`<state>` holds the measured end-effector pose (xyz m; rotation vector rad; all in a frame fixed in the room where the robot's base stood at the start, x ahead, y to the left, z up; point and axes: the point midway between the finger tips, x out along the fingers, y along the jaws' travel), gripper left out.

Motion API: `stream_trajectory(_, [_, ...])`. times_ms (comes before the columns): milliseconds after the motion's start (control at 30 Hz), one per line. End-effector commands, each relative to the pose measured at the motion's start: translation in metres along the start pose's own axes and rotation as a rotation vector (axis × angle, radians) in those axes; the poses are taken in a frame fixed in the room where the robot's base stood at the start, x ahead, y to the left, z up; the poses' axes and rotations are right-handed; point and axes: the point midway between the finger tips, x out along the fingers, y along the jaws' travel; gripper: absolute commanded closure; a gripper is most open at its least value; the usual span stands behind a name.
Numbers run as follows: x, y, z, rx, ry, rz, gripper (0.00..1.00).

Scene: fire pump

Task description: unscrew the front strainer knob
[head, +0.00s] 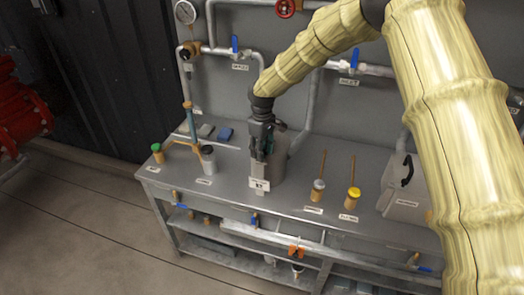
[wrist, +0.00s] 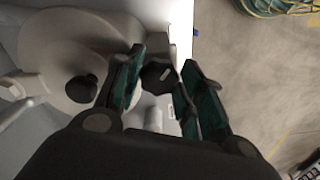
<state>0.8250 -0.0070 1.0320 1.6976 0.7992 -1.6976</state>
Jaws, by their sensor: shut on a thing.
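The grey strainer (head: 274,165) stands upright on the bench, partly behind my gripper (head: 262,150). In the wrist view its round pale lid (wrist: 85,35) fills the left side. The front strainer knob (wrist: 157,76), dark and faceted with a light mark on it, sits at the lid's edge on the side toward the bench's front. My gripper (wrist: 160,90) is shut on this knob, with a green-padded finger on either side. A second dark knob (wrist: 80,89) shows farther left on the lid, apart from the fingers. In the head view my gripper hides the front knob.
A grey bottle with a black cap (head: 208,160) and a green-topped jar (head: 157,153) stand left of the strainer. Two brushes in pots (head: 318,190) (head: 350,198) and a pale jerrycan (head: 403,187) stand right. Pipes with blue valve handles (head: 354,58) run behind.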

Motion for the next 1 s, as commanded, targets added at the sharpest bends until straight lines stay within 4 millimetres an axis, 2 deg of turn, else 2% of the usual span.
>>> stream_trajectory(1000, [-0.0020, 0.0032, -0.0015, -0.481, 0.003, 0.003, 0.85])
